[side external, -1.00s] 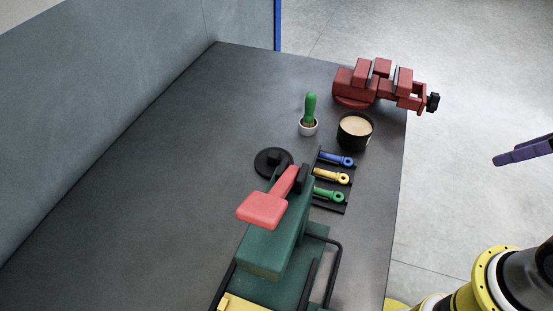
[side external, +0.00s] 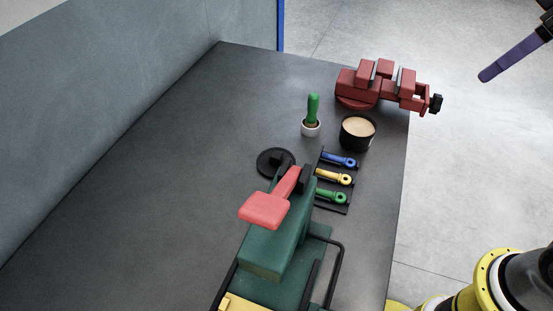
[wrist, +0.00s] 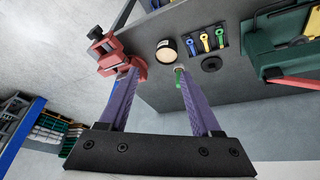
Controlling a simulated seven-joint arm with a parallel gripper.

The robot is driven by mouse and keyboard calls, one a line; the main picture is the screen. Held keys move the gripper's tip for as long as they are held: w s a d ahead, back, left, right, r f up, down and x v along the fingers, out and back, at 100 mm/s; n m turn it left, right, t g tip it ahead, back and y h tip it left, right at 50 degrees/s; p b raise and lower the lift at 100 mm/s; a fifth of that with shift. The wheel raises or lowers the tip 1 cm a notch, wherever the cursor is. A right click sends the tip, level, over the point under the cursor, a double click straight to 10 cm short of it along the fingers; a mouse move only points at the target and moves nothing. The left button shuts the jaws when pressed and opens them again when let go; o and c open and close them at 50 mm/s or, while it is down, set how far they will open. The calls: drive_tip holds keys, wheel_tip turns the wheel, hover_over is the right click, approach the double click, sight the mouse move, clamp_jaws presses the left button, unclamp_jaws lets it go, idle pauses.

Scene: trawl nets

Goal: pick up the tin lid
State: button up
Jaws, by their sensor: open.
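The tin lid, a round black disc with a raised block-like knob (side external: 265,165), lies flat on the grey bench, left of the shackle tray. It also shows in the wrist view (wrist: 211,65) as a small dark disc. The open black tin (side external: 356,137) with tan contents stands behind and to the right of it; it appears in the wrist view (wrist: 166,52) too. My gripper (wrist: 156,72) has two purple fingers spread wide with nothing between them. In the side view only a purple finger (side external: 510,58) shows at the upper right, off the bench and far from the lid.
A green machine (side external: 275,240) with a red handle (side external: 264,211) stands close in front of the lid. A tray (side external: 334,207) of blue, yellow and green shackles is right of it. A green-handled brush in a white pot (side external: 310,128) and a red vice (side external: 360,88) stand behind. The bench's left is clear.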

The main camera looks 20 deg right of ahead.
drive_tip(key=w+a+r+n, duration=0.2)
drive_tip(key=w+a, duration=0.2)
drive_tip(key=w, duration=0.3)
drive_tip(key=n+g, duration=0.4)
drive_tip(key=g, duration=0.1)
hover_over(276, 154)
drive_tip(key=shift+h, duration=0.3)
drive_tip(key=f, duration=2.4)
drive_tip(key=shift+s+f, duration=0.4)
drive_tip(key=shift+w+f, duration=0.2)
drive_tip(key=shift+f, duration=1.3)
drive_tip(key=shift+w+f, duration=0.15)
drive_tip(key=shift+f, duration=1.3)
clamp_jaws()
